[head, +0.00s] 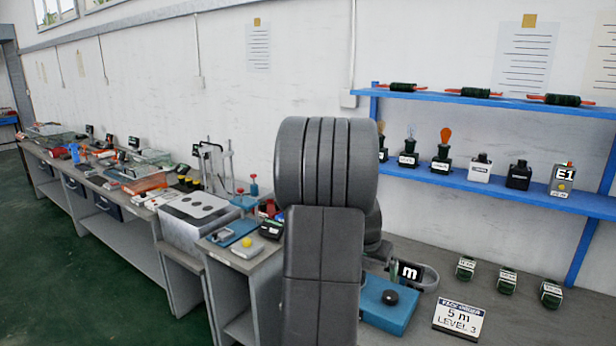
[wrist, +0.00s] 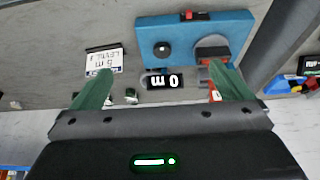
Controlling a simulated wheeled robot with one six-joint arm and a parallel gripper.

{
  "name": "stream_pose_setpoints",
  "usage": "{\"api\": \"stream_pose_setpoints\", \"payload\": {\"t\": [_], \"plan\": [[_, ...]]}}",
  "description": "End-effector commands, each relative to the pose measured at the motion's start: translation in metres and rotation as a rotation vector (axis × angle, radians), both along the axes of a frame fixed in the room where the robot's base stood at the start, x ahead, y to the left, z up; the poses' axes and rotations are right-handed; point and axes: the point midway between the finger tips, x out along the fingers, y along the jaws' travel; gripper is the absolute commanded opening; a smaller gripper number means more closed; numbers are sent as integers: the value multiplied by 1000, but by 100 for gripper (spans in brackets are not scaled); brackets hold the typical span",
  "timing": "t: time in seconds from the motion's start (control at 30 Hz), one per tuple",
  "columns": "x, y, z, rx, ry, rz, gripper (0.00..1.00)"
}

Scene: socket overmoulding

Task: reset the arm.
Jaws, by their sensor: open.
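My arm's large grey links rise through the middle of the head view and hide part of the bench behind them. My gripper (wrist: 165,82) shows in the wrist view with its two green fingers wide apart and nothing between them in its grasp. In the head view my gripper is hidden behind my arm; the blue box (head: 385,308) is to the right of the arm.
A "5 m LEVEL 3" sign (head: 458,318) stands on the bench right of the blue box, with several small dark blocks behind it. A blue shelf (head: 500,185) on the wall carries bulbs, sockets and an E1 box (head: 563,180). Cluttered benches run left; green floor is clear.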

Motion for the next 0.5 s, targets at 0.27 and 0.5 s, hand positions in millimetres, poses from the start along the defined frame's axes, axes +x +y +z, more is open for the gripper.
{"api": "stream_pose_setpoints", "payload": {"t": [0.27,0.5], "plan": [[7,21,-36,0,5,79,99],[9,29,-47,0,5,110,99]]}}
